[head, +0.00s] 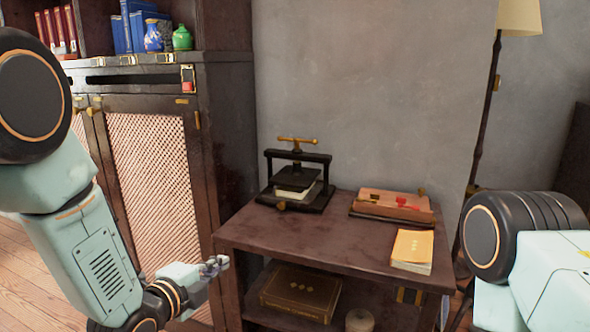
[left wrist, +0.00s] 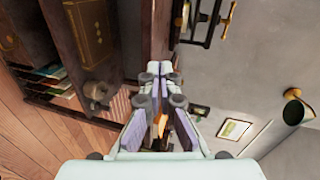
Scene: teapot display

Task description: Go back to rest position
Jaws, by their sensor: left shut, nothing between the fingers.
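My left gripper (head: 217,265) is shut and empty in the head view, at the left front side of the dark wooden table (head: 290,235). It is in front of the cabinet and appears apart from the things on the table. In the left wrist view its fingers (left wrist: 159,72) are closed together. My right arm shows at the right edge of the head view, but its gripper is out of the picture.
A black book press (head: 297,182), a wooden box (head: 392,206) and a yellow book (head: 412,248) stand on the table. A brown book (head: 300,292) lies on its lower shelf. A cabinet (head: 225,130) is at left, a floor lamp (head: 487,115) at right.

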